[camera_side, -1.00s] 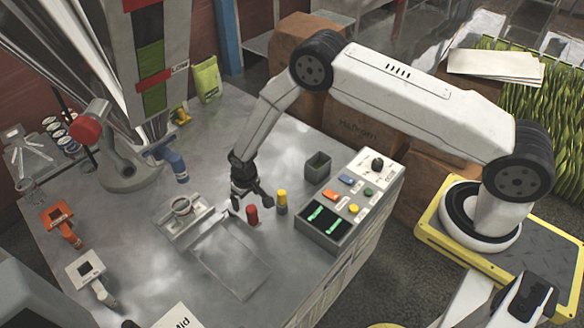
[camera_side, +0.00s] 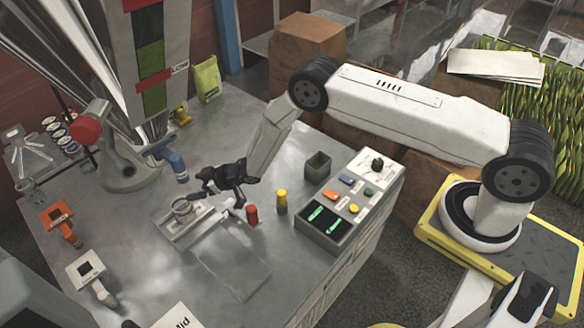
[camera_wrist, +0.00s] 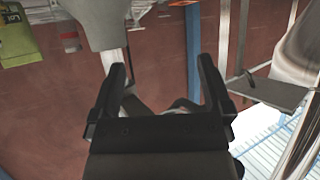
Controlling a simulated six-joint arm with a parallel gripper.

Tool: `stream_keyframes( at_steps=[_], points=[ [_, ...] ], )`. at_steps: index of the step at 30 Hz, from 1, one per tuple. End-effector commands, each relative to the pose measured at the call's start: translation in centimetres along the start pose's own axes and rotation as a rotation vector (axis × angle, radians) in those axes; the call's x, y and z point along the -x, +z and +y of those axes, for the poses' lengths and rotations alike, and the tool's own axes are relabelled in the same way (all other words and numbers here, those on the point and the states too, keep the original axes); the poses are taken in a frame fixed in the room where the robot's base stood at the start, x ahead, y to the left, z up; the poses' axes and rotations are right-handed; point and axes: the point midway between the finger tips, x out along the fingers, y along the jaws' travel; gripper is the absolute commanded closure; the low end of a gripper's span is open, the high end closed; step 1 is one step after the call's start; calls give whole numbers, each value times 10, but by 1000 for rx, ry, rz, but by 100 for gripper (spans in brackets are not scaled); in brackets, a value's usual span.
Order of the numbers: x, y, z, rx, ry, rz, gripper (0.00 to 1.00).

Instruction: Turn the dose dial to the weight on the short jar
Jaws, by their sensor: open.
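A black dial knob (camera_side: 377,164) stands at the far end of the grey control panel (camera_side: 330,231), clear of my gripper; its markings are too small to read. A short jar (camera_side: 182,206) stands on a small plate-like stand on the metal table; no weight on it is readable. My gripper (camera_side: 203,191) is open and empty, pointing left just above and right of the jar; I cannot tell whether they touch. In the wrist view my gripper (camera_wrist: 161,68) shows two black fingers apart with nothing held. The dial and jar are not recognisable there.
A red cylinder (camera_side: 252,215) and a yellow-topped post (camera_side: 282,201) stand between the jar and the panel. A dark open box (camera_side: 318,165) is behind them. A green bag (camera_side: 206,80) stands at the back.

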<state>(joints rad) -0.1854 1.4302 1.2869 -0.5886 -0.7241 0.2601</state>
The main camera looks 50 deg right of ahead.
Motion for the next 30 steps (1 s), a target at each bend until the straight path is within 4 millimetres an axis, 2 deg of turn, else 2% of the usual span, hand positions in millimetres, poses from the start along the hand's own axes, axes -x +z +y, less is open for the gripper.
stream_keyframes(
  at_steps=[8, 16, 30],
  points=[
    [0, -9, -10, 27, -58, 81, 0],
    [-2, -6, -10, 27, -57, 81, 0],
    [-21, 32, -10, 26, -57, 80, 0]
  ],
)
